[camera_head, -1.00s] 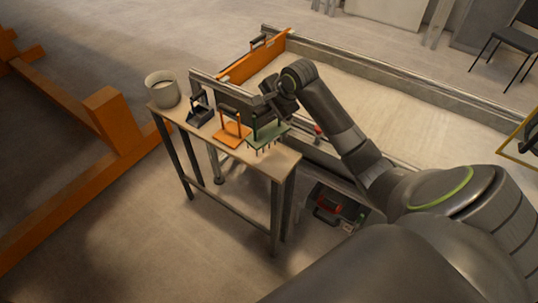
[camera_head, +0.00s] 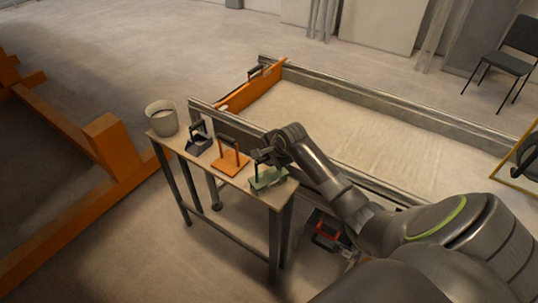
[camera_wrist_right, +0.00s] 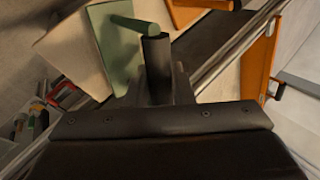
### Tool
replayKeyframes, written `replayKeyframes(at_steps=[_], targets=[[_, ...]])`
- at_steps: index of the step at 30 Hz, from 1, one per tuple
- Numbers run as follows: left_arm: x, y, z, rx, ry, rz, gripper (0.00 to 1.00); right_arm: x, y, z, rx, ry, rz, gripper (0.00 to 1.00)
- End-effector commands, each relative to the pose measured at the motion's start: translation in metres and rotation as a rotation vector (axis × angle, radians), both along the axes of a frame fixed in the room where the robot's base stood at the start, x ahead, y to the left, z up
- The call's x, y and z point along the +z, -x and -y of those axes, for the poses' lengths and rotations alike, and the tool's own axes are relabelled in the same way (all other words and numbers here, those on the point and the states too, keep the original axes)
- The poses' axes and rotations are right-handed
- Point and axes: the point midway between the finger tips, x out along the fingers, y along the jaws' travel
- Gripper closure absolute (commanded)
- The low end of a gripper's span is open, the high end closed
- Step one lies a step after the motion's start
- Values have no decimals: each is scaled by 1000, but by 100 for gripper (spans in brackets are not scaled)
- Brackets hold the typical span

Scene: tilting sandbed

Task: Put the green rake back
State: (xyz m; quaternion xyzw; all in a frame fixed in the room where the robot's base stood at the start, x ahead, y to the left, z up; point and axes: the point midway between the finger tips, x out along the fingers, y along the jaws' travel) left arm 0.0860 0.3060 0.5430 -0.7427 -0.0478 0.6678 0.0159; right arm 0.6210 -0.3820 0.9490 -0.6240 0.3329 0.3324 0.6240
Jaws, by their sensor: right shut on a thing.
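The green rake (camera_head: 268,178), a flat green head with a handle on top, is at the right end of the narrow wooden table (camera_head: 243,191). It looks level, at or just above the tabletop; I cannot tell whether it touches. My right gripper (camera_head: 263,155) is shut on its handle from above. In the right wrist view the green head (camera_wrist_right: 115,48) and handle bar (camera_wrist_right: 136,24) show by the dark fingers (camera_wrist_right: 156,45). The orange rake (camera_head: 230,163) stands just left of the green one. My left gripper is not in view.
A dark handled tool (camera_head: 198,143) and a grey bucket (camera_head: 162,117) stand farther left on the table. The sandbed (camera_head: 340,125) lies behind it, with an orange board (camera_head: 250,88) at its far left end. A toolbox (camera_head: 328,233) sits below, right of the table.

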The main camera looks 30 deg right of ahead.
Motion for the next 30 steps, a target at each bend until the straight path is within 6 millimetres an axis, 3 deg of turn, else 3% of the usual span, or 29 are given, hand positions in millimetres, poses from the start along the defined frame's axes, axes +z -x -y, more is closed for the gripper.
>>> replayKeyframes(at_steps=[9, 10, 15, 23, 30], targets=[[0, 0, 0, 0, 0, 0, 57, -1, -1, 0, 1, 1, 4, 100], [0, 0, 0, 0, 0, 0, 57, -2, 0, 0, 0, 0, 2, 77], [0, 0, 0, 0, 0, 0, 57, -2, 0, 0, 1, 1, 2, 57], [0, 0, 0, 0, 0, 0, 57, -1, 0, 0, 1, 1, 2, 57], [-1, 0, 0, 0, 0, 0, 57, 13, 7, 1, 0, 2, 4, 57]])
